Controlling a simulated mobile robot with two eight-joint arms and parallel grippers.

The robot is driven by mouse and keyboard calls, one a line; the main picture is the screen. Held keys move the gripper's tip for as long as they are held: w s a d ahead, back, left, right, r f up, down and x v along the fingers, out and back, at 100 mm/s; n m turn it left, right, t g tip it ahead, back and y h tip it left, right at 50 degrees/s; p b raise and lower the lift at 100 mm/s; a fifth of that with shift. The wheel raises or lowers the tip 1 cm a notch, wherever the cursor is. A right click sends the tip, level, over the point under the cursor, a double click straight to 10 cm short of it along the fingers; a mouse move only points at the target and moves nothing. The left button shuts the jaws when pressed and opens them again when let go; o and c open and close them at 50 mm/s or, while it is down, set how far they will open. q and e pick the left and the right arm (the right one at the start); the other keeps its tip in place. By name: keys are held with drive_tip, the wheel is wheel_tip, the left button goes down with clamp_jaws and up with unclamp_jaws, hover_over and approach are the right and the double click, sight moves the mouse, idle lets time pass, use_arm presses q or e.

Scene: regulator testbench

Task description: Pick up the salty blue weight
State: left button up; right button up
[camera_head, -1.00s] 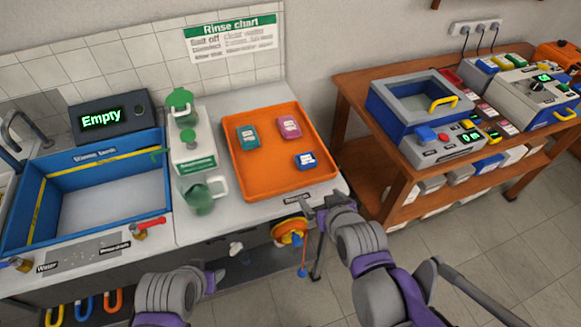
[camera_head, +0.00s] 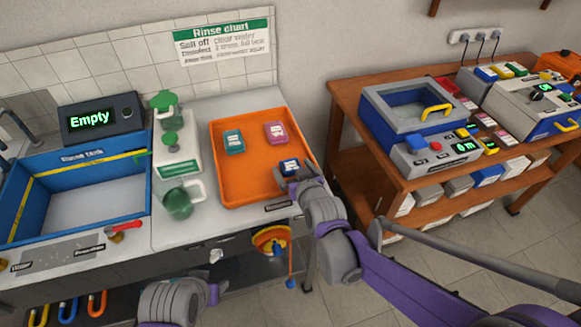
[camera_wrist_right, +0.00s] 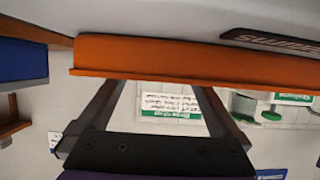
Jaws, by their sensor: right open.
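The blue weight (camera_head: 289,166), with a pale label, lies in the near right part of the orange tray (camera_head: 228,188). No salt can be made out on it at this size. My right gripper (camera_head: 292,179) is at the near side of the blue weight, over the tray's near right corner, and partly covers it. In the right wrist view the two dark fingers (camera_wrist_right: 160,88) are spread apart with nothing seen between them but background. The orange tray's wall (camera_wrist_right: 190,58) is just beyond them there. The blue weight is not visible in that view. My left gripper is not in view; only its arm shows.
A teal weight (camera_head: 233,141) and a pink weight (camera_head: 275,132) lie farther back in the tray. A green jug (camera_head: 177,203), a white-green dispenser (camera_head: 178,160) and a blue sink basin (camera_head: 141,200) stand to the left. A wooden table (camera_head: 345,108) with devices is right.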

drive_tip(key=x, duration=0.2)
drive_tip(key=shift+w+f, duration=0.15)
drive_tip(key=shift+w, duration=0.15)
clamp_jaws()
